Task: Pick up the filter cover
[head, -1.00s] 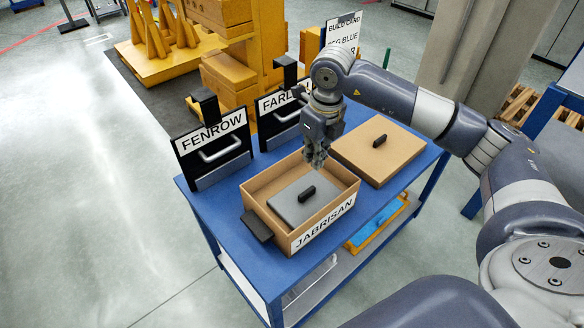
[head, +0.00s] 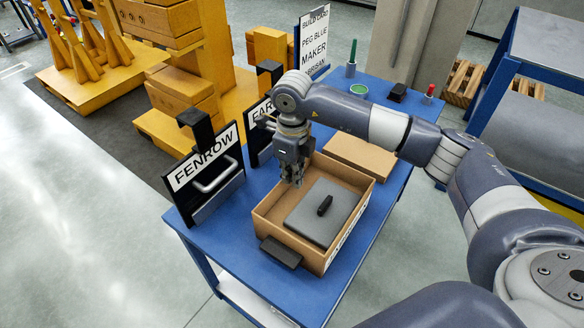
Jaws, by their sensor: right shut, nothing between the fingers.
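A grey flat cover with a black handle (head: 326,209) lies inside an open brown box (head: 268,226) on the blue table; I take it to be the filter cover. My right gripper (head: 295,184) is shut and empty, pointing down over the box's back-left wall in the picture. It is to the upper left of the cover's handle and apart from it. My left gripper is not in view.
A FENROW panel (head: 205,175) and another black panel (head: 258,125) stand at the table's left edge. A build card (head: 313,40), green peg (head: 352,55) and red peg (head: 430,92) are at the far end.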

